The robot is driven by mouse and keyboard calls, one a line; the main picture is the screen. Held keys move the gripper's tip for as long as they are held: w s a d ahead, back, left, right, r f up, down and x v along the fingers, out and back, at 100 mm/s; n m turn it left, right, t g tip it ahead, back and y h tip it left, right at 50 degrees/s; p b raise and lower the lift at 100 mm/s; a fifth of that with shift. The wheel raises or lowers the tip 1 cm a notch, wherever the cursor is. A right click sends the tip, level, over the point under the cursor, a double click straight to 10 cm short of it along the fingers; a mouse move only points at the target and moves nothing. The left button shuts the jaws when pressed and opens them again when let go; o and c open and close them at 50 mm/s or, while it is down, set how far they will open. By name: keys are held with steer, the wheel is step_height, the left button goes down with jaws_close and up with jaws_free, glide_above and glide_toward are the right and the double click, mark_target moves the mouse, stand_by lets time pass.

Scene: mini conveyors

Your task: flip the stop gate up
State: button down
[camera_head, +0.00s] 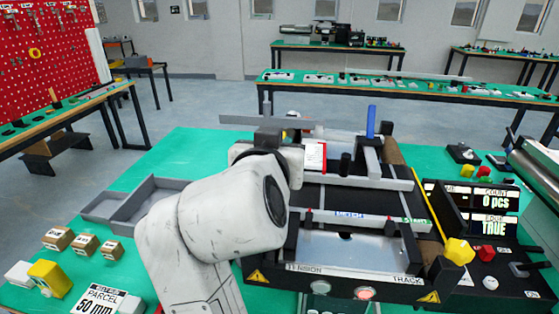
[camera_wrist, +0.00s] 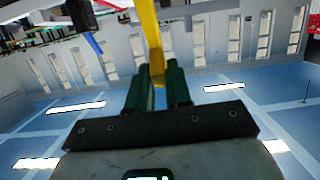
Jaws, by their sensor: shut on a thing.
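In the wrist view my gripper (camera_wrist: 157,74) has its two dark green fingers closed on a narrow yellow bar (camera_wrist: 150,28). The bar runs from between the fingers to the top edge, where its far end is out of sight. I cannot tell for sure whether this bar is the stop gate. In the head view my white arm reaches to the conveyor's far left side, and its own links hide the fingers. The conveyor unit (camera_head: 320,267) stands on the green table. A blue upright post (camera_head: 371,122) rises at its far side; a blue piece (camera_wrist: 93,43) shows in the wrist view.
A red-and-white card (camera_head: 314,157) and a black cylinder (camera_head: 346,164) stand close right of my wrist. A display (camera_head: 486,211) reads "0 pcs" and "TRUE". A grey tray (camera_head: 150,205) and small boxes (camera_head: 84,244) lie left. Bare green table shows behind the tray.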

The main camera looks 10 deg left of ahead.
steer(key=shift+s+r+t+b, duration=0.1)
steer(key=shift+s+t+b, duration=0.3)
steer(key=shift+s+b, duration=0.1)
steer(key=c, duration=1.1)
jaws_free()
steer(key=shift+s, duration=0.1)
steer(key=s, duration=0.3)
steer(key=s+r, duration=0.1)
steer(key=s, duration=0.3)
steer(key=s+b, duration=0.1)
steer(key=s, duration=0.2)
steer(key=shift+s+a+r, duration=0.25)
steer(key=shift+r, duration=0.05)
